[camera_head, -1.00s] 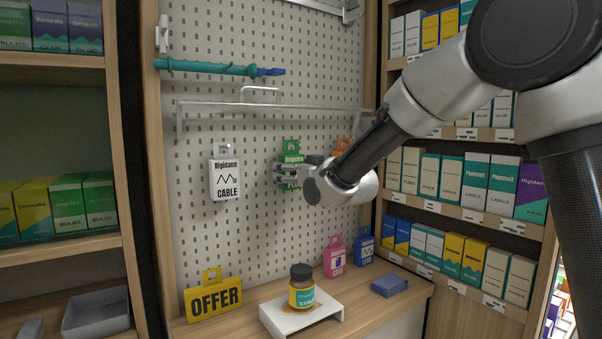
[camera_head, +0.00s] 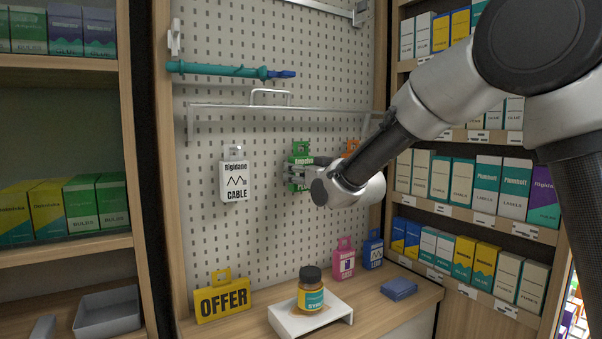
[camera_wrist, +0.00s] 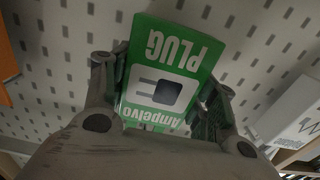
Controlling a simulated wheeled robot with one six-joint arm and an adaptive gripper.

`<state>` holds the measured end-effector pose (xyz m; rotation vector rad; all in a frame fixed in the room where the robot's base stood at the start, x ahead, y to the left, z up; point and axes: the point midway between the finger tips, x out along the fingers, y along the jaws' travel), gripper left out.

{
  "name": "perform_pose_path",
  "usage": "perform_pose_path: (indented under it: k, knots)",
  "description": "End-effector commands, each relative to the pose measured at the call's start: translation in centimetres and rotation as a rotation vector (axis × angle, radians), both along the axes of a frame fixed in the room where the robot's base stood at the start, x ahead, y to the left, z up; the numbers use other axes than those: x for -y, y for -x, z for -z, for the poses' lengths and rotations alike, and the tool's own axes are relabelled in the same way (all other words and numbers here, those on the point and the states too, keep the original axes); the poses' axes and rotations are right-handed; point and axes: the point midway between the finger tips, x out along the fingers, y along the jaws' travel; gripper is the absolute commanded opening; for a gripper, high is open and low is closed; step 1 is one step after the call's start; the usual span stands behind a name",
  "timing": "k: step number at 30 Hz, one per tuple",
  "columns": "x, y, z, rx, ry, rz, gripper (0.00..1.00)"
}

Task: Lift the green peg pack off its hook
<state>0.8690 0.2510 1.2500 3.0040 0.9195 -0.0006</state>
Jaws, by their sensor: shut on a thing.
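The green peg pack (camera_head: 301,161), marked PLUG, is upright against the pegboard between a white pack and an orange pack. My gripper (camera_head: 303,178) is at its lower front and hides part of it. In the wrist view the green pack (camera_wrist: 163,72) appears upside down between the two fingers of my gripper (camera_wrist: 160,95), which are shut on its sides. The pack's hook and whether it still carries the pack cannot be made out.
A white CABLE pack (camera_head: 234,181) hangs to the left and an orange pack (camera_head: 350,149) close on the right. A metal rail (camera_head: 280,107) crosses above. Below, the counter holds a jar (camera_head: 311,290) on a white stand, an OFFER sign (camera_head: 223,298) and pink and blue packs.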

Motion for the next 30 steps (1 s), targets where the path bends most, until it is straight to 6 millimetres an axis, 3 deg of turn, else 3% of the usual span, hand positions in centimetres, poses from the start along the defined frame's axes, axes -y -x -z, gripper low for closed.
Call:
perform_pose_path:
  k: [17, 30]
  knots:
    - [0.0, 0.0, -0.8, 0.001, -0.001, 0.0, 0.37]
    - [1.3, 1.9, -0.8, 0.001, -0.001, 0.0, 0.37]
